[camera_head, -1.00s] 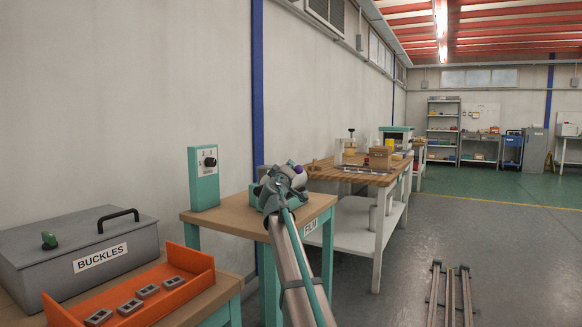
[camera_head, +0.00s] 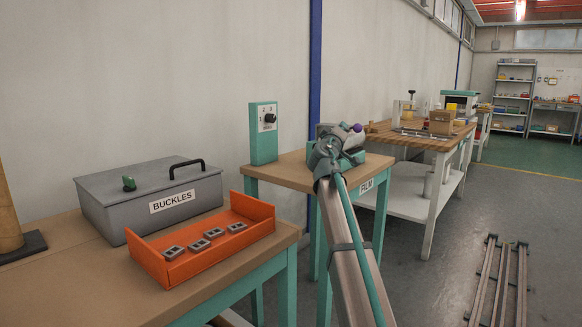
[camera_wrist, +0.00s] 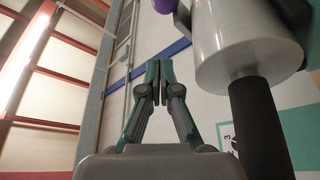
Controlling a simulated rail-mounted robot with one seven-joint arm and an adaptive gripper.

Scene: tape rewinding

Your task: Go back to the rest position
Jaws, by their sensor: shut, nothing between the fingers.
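My gripper shows in the wrist view (camera_wrist: 152,82) with its two dark green and grey fingers together and nothing between them. In the head view my arm reaches from the bottom edge to the table marked FILM (camera_head: 293,169), and its end hides part of the tabletop. The gripper's fingers cannot be made out there. A purple round part (camera_head: 357,127) shows just beyond the arm's end; a purple part is also at the top of the wrist view (camera_wrist: 166,5). A grey cylinder (camera_wrist: 243,45) on a black rod (camera_wrist: 258,130) stands right of my fingers, apart from them.
A teal dial box (camera_head: 263,134) stands on the FILM table. At left are a grey BUCKLES box (camera_head: 130,207) and an orange tray (camera_head: 215,258) with several buckles. A wooden workbench (camera_head: 400,138) stands behind. The floor at right is open, with metal rails (camera_head: 500,280).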

